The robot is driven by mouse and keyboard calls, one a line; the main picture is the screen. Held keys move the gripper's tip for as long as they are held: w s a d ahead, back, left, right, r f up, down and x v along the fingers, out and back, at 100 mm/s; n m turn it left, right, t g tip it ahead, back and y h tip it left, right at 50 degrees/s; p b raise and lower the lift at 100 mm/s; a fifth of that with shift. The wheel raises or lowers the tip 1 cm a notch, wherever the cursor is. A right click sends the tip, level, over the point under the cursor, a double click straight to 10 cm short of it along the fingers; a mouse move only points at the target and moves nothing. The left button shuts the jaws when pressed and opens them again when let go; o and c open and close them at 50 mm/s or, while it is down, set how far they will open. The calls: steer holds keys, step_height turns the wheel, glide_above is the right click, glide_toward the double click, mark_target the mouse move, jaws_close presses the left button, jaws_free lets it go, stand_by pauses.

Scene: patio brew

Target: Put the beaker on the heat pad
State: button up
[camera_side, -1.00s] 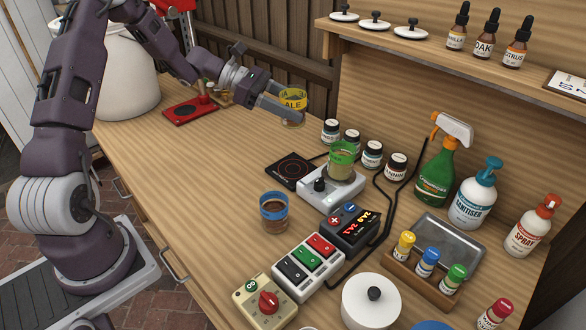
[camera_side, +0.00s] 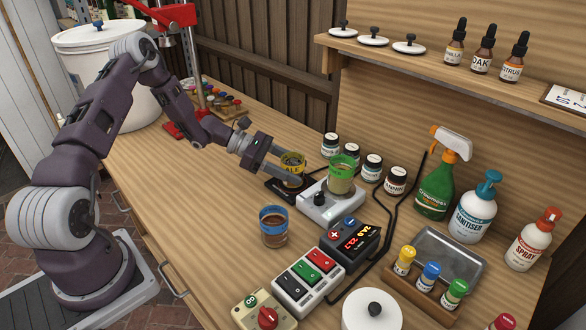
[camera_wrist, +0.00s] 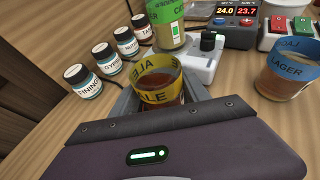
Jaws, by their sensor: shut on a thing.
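A glass beaker with a yellow ALE band and amber-brown liquid (camera_side: 292,163) is upright between the fingers of my gripper (camera_side: 286,172), which is shut on it. The same beaker (camera_wrist: 160,85) shows between the fingers in the wrist view. The black heat pad (camera_side: 276,189) lies directly below the beaker in the side view and is mostly hidden by the gripper and beaker. I cannot tell whether the beaker's base touches the pad.
A white stirrer (camera_side: 330,207) with a green-banded beaker (camera_side: 342,178) stands close on the right. A blue-banded LAGER beaker (camera_side: 273,228) stands in front. Several small jars (camera_side: 372,167) line the back. A controller (camera_side: 350,242) and a switch strip (camera_side: 307,278) lie nearer.

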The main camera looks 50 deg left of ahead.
steer(key=o, duration=1.6)
steer(key=shift+f, duration=0.1)
steer(key=shift+o, duration=0.2)
